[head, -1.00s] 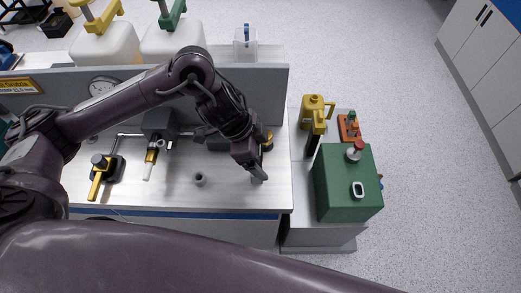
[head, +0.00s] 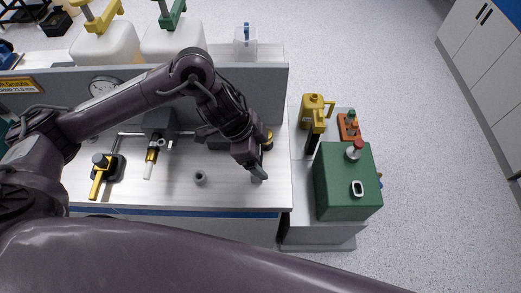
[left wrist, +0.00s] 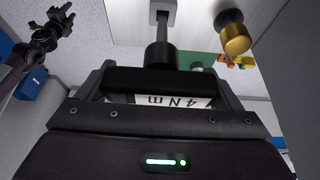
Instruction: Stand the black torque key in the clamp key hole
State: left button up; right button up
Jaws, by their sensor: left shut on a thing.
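My left gripper (head: 257,170) is over the right end of the bench, its fingers pointing down. In the left wrist view it is shut on the black torque key (left wrist: 162,56), whose white label reads "4 N m". The key's thin steel shaft runs from its black collar toward a grey block (left wrist: 164,6) at the top edge, which may be the clamp. The key hole itself is not clear, and I cannot tell whether the shaft tip is in it. In the head view the arm hides most of the key. A dark arm end (left wrist: 58,14), probably my right gripper, shows at upper left.
A gold knob (left wrist: 235,38) stands beside the grey block. A short grey tube (head: 200,177) and a yellow-handled valve (head: 98,177) are on the bench. The bench front is clear.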

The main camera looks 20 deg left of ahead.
pick_arm(q)
jog(key=shift+f, duration=0.2)
jog(key=shift+f+b, duration=1.5)
jog(key=shift+f, duration=0.75)
jog(key=o, duration=1.5)
jog(key=shift+r, duration=0.1)
jog(key=w+v, duration=0.1)
jog(key=v, duration=0.6)
jog(key=shift+s+r, duration=0.3)
jog(key=shift+s, duration=0.25)
jog(key=shift+a, duration=0.15)
